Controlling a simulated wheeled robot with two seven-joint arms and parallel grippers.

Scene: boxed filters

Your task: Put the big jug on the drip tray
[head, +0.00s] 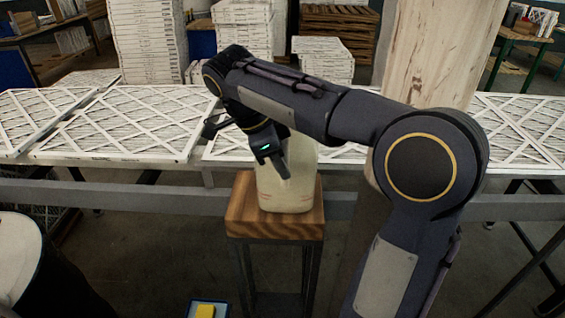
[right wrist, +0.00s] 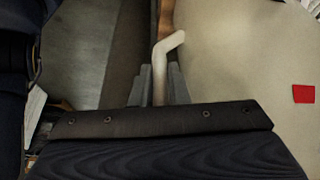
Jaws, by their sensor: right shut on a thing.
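The big jug (head: 290,186) is cream-coloured and stands upright on a small wooden-topped stand (head: 275,226) in the middle of the head view. My right arm hides its upper part. My right gripper (head: 283,170) reaches down at the jug's upper left side. In the right wrist view, the right gripper (right wrist: 159,88) is shut on the jug's pale bent handle (right wrist: 170,45). A broad beige surface with a red patch fills the right of that view and seems to be the jug's body. I cannot make out a drip tray for certain. My left gripper is out of view.
A long table with white framed filters (head: 115,120) runs behind the stand. Stacked filters (head: 145,40) stand farther back. A round light-topped drum (head: 18,255) is at the lower left. A blue item with a yellow block (head: 205,311) shows at the bottom edge.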

